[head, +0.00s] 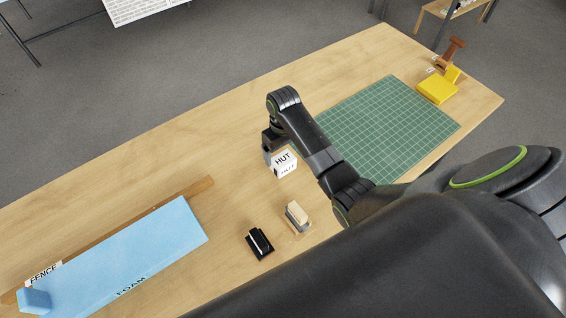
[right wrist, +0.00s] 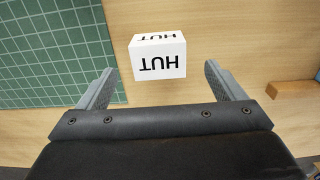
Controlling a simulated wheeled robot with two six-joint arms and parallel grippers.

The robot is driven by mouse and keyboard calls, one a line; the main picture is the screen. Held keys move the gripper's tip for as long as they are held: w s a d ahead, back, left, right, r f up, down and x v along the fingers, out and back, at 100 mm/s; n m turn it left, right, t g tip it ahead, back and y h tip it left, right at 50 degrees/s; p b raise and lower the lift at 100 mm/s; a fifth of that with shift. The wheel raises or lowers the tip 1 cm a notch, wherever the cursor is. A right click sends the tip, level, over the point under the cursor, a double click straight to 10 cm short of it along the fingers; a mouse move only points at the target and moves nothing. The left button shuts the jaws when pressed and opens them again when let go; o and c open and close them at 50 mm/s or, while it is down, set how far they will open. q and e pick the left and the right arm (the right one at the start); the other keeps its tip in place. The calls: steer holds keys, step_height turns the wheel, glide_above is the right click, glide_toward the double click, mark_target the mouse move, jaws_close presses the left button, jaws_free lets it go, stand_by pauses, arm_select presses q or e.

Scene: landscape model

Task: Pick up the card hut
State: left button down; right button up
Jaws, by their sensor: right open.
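The card hut (head: 284,163) is a small white box with HUT printed on its faces. It stands on the wooden table just left of the green mat. My right gripper (head: 267,150) is above and beside it, partly hiding it in the head view. In the right wrist view the hut (right wrist: 158,57) lies ahead of the open right gripper (right wrist: 166,85), within the width between its two fingers. Nothing is between the fingertips that I can make out as held. My left gripper is not in view.
A green cutting mat (head: 385,125) lies right of the hut. A yellow block (head: 436,90) and brown tool (head: 453,53) stand at the far right. A black item (head: 259,243) and a beige block (head: 297,215) are nearer. Blue foam (head: 130,255) lies left.

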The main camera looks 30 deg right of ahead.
mark_target(283, 159)
steer(key=shift+f, duration=1.05)
steer(key=shift+w+f+p, duration=0.2)
steer(key=shift+f+p, duration=0.35)
steer(key=shift+f, duration=1.75)
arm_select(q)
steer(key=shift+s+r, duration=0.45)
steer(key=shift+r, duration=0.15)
arm_select(e)
steer(key=c, duration=1.1)
